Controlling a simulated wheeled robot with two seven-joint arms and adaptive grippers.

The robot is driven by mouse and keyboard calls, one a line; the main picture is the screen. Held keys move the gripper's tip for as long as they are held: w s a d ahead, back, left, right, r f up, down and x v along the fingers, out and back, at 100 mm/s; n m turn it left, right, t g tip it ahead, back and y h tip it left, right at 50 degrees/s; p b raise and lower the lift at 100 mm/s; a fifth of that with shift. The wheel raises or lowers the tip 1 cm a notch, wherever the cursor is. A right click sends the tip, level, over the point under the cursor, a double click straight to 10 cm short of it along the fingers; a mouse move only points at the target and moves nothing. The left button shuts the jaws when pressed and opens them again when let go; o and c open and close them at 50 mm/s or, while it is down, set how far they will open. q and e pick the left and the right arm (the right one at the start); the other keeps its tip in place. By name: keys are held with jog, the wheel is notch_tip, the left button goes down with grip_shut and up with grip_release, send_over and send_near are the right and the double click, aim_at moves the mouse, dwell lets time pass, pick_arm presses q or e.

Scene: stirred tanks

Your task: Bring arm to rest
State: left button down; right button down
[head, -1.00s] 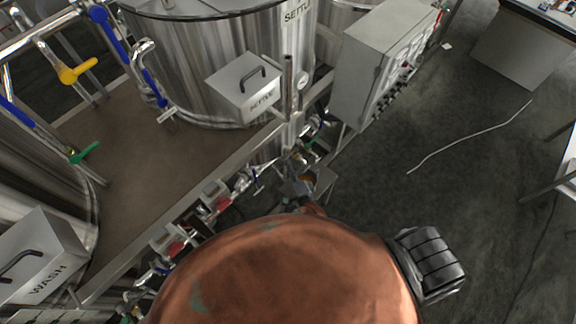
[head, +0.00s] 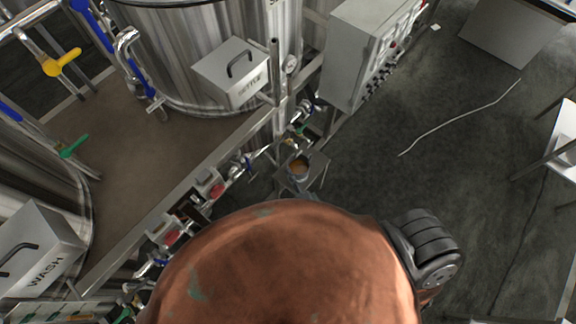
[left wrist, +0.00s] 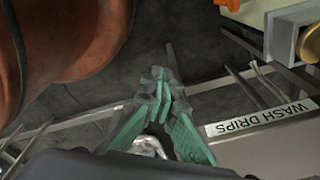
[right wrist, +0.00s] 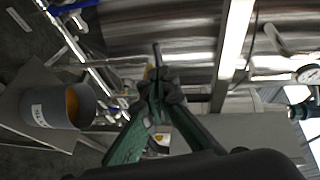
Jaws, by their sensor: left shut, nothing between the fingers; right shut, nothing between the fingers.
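In the left wrist view my left gripper (left wrist: 160,78) has its green-backed fingers with dark tips brought together, with nothing between them. It hangs above a dark floor beside a metal edge. In the right wrist view my right gripper (right wrist: 155,85) is also shut and empty. It is in front of steel pipework, with a grey bucket (right wrist: 42,108) holding amber contents to its left. I cannot make out either gripper's fingers in the head view, where a large copper-coloured body covers the bottom middle.
A settling tank (head: 190,50) and a control box (head: 350,65) stand at the back. The grey bucket (head: 292,172) stands beside the pipework. A WASH box (head: 45,250) is at left. A WASH DRIPS label (left wrist: 262,117) is near the left gripper. Open floor (head: 400,190) lies at right.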

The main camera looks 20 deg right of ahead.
jog(key=shift+s+a, duration=0.15)
jog(key=shift+s, duration=0.05)
jog(key=s+d+f+n+g+y+b, duration=0.15)
jog(key=s+f+n+g, duration=0.45)
jog(key=f, duration=0.9)
jog(key=s+d+f+n+g+b, duration=0.1)
jog(key=s+d+f+n+b, duration=0.2)
jog(key=s+f, duration=0.8)
jog(key=s+d+f+n+g+h+b, duration=0.1)
jog(key=s+d+f+n+g, duration=0.3)
jog(key=s+f, duration=0.7)
jog(key=s+d+f+n+g+h+b, duration=0.1)
jog(key=s+d+f+n+g, duration=0.3)
jog(key=s+f, duration=0.6)
jog(key=shift+s+d+f+n+b, duration=0.35)
jog(key=shift+s+d+b, duration=0.25)
jog(key=shift+s+d, duration=0.25)
